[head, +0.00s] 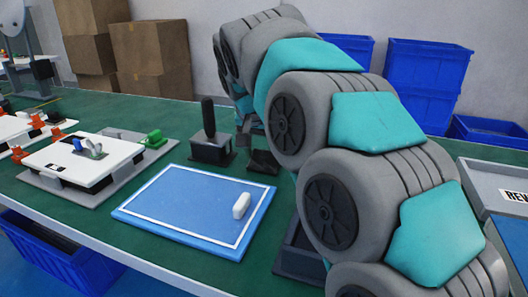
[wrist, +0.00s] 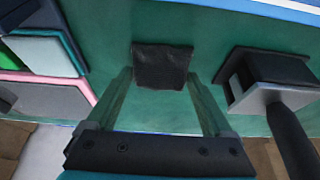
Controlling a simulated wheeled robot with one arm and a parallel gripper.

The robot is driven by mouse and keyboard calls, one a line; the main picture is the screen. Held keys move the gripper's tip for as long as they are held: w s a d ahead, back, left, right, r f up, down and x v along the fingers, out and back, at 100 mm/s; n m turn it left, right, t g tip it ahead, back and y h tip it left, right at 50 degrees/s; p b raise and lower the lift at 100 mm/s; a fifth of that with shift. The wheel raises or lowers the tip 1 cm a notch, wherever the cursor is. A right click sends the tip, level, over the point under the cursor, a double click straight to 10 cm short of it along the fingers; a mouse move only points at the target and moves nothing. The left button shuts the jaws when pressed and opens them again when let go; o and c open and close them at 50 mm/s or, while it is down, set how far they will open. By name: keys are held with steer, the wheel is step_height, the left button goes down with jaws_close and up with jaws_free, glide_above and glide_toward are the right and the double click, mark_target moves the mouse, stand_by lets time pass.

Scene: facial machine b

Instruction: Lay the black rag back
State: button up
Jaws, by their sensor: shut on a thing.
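The black rag (wrist: 162,66) is a dark, roughly square piece between the fingertips of my gripper (wrist: 161,74) in the wrist view. The fingers are shut on it from both sides, and the green tabletop shows around it. In the head view, a flat dark piece that looks like the rag (head: 263,162) lies low over the table, just right of the grey block with the black handle. My gripper there is mostly hidden behind my arm. I cannot tell whether the rag touches the table.
The grey block with an upright black handle (head: 210,146) stands close by; it also shows in the wrist view (wrist: 268,80). A blue white-lined mat (head: 180,205) with a white bar (head: 241,205) lies in front. A dark tray (head: 298,252) is partly behind my arm.

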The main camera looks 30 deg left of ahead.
steer(key=shift+f, duration=0.3)
steer(key=o, duration=1.1)
steer(key=shift+r, duration=0.1)
steer(key=shift+c, duration=0.2)
steer(key=shift+r, duration=0.25)
